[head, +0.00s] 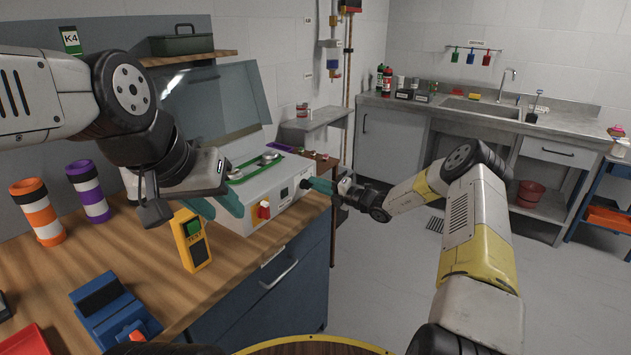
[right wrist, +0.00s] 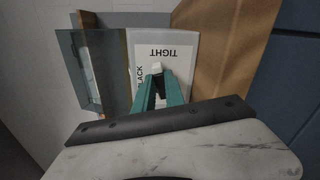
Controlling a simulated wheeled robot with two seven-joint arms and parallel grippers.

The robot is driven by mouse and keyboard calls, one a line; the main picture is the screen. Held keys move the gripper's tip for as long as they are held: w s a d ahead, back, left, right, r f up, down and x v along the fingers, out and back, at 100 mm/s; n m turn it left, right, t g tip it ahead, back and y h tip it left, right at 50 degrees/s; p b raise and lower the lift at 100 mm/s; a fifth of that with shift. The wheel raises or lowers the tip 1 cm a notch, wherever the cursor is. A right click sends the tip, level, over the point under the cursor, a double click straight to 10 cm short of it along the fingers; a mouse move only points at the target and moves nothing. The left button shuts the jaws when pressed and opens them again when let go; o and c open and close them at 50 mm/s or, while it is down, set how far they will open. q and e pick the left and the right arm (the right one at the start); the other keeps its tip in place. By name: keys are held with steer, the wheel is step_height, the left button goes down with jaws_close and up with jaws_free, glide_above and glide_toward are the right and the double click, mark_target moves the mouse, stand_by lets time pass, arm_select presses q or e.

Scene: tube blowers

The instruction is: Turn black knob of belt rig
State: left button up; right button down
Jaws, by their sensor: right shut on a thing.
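The belt rig (head: 262,190) is a pale box with a raised clear cover and a green belt on top, standing on the wooden bench. A pale bit shows between the tips there. My left gripper (head: 222,207) hangs before the rig's left side, above the yellow tester; its finger gap is unclear.
A red knob on a yellow base (head: 263,210) sits left on the rig's front. The yellow tester (head: 190,240), orange tube (head: 38,212), purple tube (head: 89,191) and blue block (head: 108,308) stand on the bench. Open floor lies right of the bench.

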steer(key=shift+f+m, duration=0.3)
steer(key=shift+m, duration=1.1)
steer(key=c, duration=1.4)
jaws_free()
steer(key=shift+d, duration=0.15)
steer(key=v, duration=0.7)
steer(key=shift+s+d, duration=0.2)
